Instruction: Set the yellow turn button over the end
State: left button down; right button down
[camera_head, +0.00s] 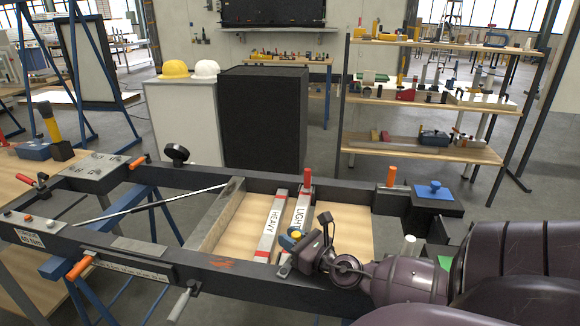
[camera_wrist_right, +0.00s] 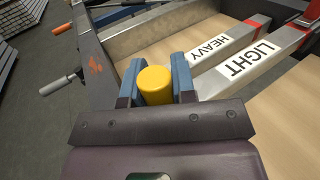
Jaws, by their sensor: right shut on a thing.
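The yellow turn button (camera_wrist_right: 155,86) shows as a short round knob in the right wrist view, between the two blue fingers of my right gripper (camera_wrist_right: 157,80). The gripper is shut on it. In the head view the button (camera_head: 296,235) is a small yellow spot, and my right gripper (camera_head: 291,241) is near the close end of the LIGHT bar (camera_head: 299,219). The HEAVY bar (camera_head: 272,225) lies left of it. The button's underside is hidden, so I cannot tell whether it touches anything. My left gripper is not in view.
The black frame (camera_head: 180,272) surrounds a wood-floored bay (camera_head: 240,222). A red upright handle (camera_head: 307,178) stands at the LIGHT bar's far end.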

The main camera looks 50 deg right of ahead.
jog(key=c, duration=0.9)
grip_release()
jog(key=shift+s, duration=0.1)
jog(key=shift+s+f, duration=0.1)
jog(key=shift+s, duration=0.1)
jog(key=s, duration=0.3)
jog(key=s+b, duration=0.1)
jog(key=s, duration=0.5)
jog(key=shift+a+b, duration=0.4)
jog(key=shift+s+a, duration=0.1)
jog(key=shift+s, duration=0.5)
